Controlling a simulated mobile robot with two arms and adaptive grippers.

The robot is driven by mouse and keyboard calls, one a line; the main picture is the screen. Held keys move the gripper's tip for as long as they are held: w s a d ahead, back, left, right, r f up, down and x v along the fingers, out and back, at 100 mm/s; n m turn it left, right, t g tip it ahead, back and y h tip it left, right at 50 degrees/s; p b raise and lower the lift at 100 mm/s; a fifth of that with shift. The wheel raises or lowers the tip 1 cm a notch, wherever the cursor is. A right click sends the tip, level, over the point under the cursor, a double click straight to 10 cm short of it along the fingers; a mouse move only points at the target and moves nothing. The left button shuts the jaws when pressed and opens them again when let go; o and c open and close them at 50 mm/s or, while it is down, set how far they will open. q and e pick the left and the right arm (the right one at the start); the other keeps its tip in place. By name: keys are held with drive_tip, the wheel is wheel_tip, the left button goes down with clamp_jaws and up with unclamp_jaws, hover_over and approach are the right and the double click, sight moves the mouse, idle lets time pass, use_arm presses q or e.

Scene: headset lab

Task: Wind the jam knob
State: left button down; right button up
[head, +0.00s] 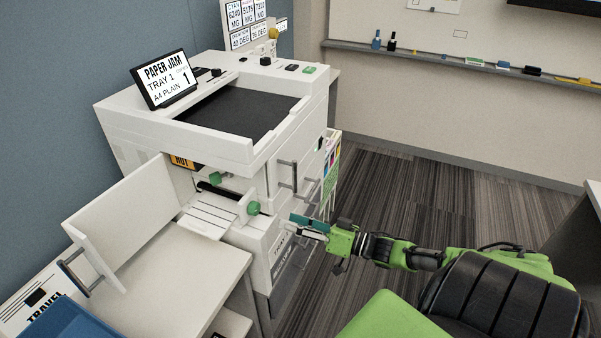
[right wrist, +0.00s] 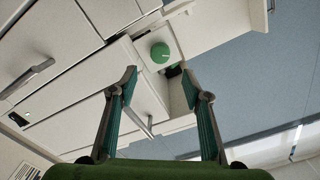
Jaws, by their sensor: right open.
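A round green knob (head: 253,208) sits on the front of the open white printer (head: 160,130), beside a pale slatted tray. A second green knob (head: 215,176) shows deeper inside the opening. I cannot tell for sure which is the jam knob. My right gripper (head: 297,222) is to the right of the front knob, apart from it and pointing toward the printer. In the right wrist view a green knob (right wrist: 160,52) lies beyond the spread, empty fingertips (right wrist: 160,80). My left gripper is out of view.
The printer's open white door (head: 125,215) stands at the left. A cabinet top (head: 195,285) and blue tray (head: 55,318) lie in front. Metal handles (head: 287,178) stick out near my right gripper. The screen (head: 162,80) reads PAPER JAM, TRAY 1. Carpet on the right is clear.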

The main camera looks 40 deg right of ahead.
drive_tip(key=shift+v, duration=1)
drive_tip(key=s+f+g+h, duration=0.2)
drive_tip(key=s+f, duration=0.2)
drive_tip(key=f, duration=0.6)
drive_tip(key=s+f+g+h, duration=0.2)
drive_tip(key=s+f+h, duration=0.15)
drive_tip(key=f, duration=0.65)
drive_tip(key=s+f+g+h, duration=0.15)
drive_tip(key=s+f, duration=0.35)
drive_tip(key=f, duration=0.5)
drive_tip(key=s+a+f+n+g, duration=0.1)
drive_tip(key=s+a+f+g, duration=0.2)
drive_tip(key=s+a+f, duration=0.3)
drive_tip(key=s+a+f+n+g, duration=0.1)
drive_tip(key=s+a+f+g, duration=0.2)
drive_tip(key=s, duration=0.9)
drive_tip(key=s+a+f+n+g, duration=0.2)
drive_tip(key=s+a+f+g, duration=0.2)
drive_tip(key=s+a+f, duration=0.5)
drive_tip(key=shift+s+a+f, duration=0.15)
drive_tip(key=shift+s+a, duration=0.4)
drive_tip(key=shift+a, duration=0.25)
